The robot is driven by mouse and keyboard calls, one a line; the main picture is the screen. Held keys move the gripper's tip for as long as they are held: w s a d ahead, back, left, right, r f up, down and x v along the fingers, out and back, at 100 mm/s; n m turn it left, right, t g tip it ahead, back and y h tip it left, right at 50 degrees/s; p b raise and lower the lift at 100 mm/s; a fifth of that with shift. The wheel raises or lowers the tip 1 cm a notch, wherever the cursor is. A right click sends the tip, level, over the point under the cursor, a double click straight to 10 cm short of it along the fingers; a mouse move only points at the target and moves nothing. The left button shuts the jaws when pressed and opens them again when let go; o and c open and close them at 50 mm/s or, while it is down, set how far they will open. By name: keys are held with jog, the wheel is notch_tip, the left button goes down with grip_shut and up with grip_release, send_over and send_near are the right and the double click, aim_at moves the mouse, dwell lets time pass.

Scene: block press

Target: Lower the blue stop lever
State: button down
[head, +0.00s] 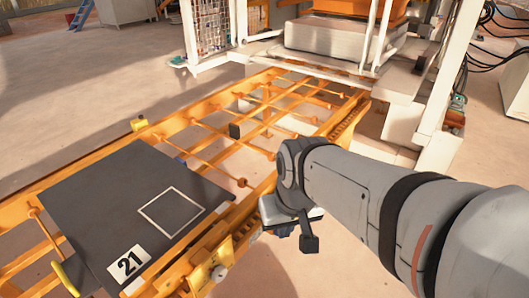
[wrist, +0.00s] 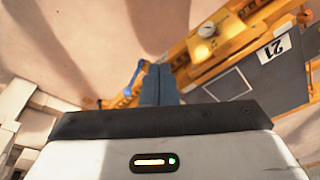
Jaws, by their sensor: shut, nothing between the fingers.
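The blue lever (wrist: 133,76) shows in the wrist view as a slim, bright blue piece just left of my fingers, by the orange frame's edge. Its lower part is hidden behind the fingers. My gripper (wrist: 157,68) is shut and empty, its two dark blue-grey fingers together. In the wrist view the fingertips overlap the lever's side; I cannot tell whether they touch it. In the head view my wrist is over the near right side of the frame, and a small blue patch shows under it; I cannot tell what that patch is.
The orange frame (head: 190,262) carries a dark plate (head: 120,195) marked 21, with a white square outline. The press (head: 330,38) with white posts stands at the back. Bare floor lies left and front.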

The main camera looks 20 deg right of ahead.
jog(key=w+f+m+t+y+b, duration=0.2)
jog(key=w+f+m+y+b, duration=0.8)
jog(key=w+f, duration=0.5)
jog(key=w+d+f+m+t+h+b, duration=0.3)
jog(key=d+f, duration=0.5)
jog(key=d, duration=0.4)
jog(key=w+d+f+m+t+h+b, duration=0.3)
jog(key=w+d+f+m+t+b, duration=0.3)
jog(key=d, duration=0.6)
notch_tip(320, 180, down, 3)
jog(key=shift+w+d+r+m+t+h+b, duration=0.1)
jog(key=shift+w+d+m+t+h+b, duration=0.4)
jog(key=shift+w+m, duration=0.55)
jog(key=shift+a, duration=0.2)
